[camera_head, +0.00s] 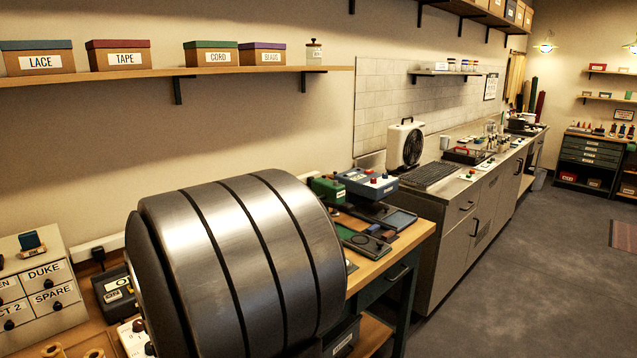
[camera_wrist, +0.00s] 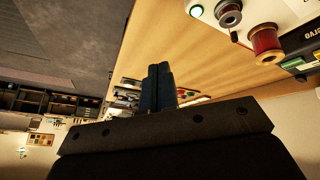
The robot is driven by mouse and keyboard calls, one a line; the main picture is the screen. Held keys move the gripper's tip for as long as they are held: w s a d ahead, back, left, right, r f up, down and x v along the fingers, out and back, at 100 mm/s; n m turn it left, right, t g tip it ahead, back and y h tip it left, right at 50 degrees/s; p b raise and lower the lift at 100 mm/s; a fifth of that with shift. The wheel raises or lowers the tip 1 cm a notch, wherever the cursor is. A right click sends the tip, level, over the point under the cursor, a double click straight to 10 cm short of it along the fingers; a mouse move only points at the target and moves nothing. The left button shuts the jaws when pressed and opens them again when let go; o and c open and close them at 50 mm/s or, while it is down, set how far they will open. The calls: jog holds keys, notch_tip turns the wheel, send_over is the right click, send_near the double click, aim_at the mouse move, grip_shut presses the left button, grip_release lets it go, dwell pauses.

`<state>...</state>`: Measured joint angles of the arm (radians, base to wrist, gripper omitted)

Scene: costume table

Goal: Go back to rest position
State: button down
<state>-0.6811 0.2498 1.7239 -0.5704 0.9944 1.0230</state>
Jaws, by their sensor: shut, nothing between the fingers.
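My gripper (camera_wrist: 158,70) shows in the wrist view, its two dark fingers side by side and touching, with nothing between them. The wrist view is tilted, with the wooden worktop (camera_wrist: 215,50) across the upper part. The fingers show against the worktop and are clear of the spools. In the head view, a large grey metal part of my own arm fills the lower middle. It hides much of the worktop, and my gripper does not show there.
The worktop holds a blue box (camera_head: 367,183), a green box (camera_head: 326,189) and a drawer cabinet (camera_head: 38,285). A red spool (camera_wrist: 266,42) and a grey spool (camera_wrist: 229,14) show in the wrist view. A shelf (camera_head: 180,74) runs above. Open floor (camera_head: 540,270) lies at the right.

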notch_tip(320, 180, up, 4)
jog(key=a+r+m+g+y, duration=0.1)
jog(key=a+m+g+y, duration=0.2)
jog(key=m+g, duration=0.4)
notch_tip(320, 180, down, 10)
jog(key=m+t, duration=0.1)
jog(key=t, duration=0.1)
notch_tip(320, 180, up, 10)
jog(key=shift+s+f, duration=0.2)
jog(key=shift+s, duration=0.2)
dwell(0.9)
jog(key=c, duration=2.1)
grip_release()
jog(key=o, duration=1.8)
jog(key=w+a+y, duration=0.1)
jog(key=a, duration=0.2)
jog(key=w+a+r+y, duration=0.1)
jog(key=a, duration=0.3)
jog(key=w+a+y, duration=0.1)
jog(key=a+y, duration=0.1)
jog(key=a, duration=0.2)
jog(key=shift+w+a+r+t, duration=0.1)
jog(key=shift+w+r+t, duration=0.2)
jog(key=shift+t, duration=0.1)
jog(key=o, duration=0.3)
jog(key=x, duration=1)
jog(key=shift+a+r, duration=0.15)
jog(key=shift+a, duration=0.1)
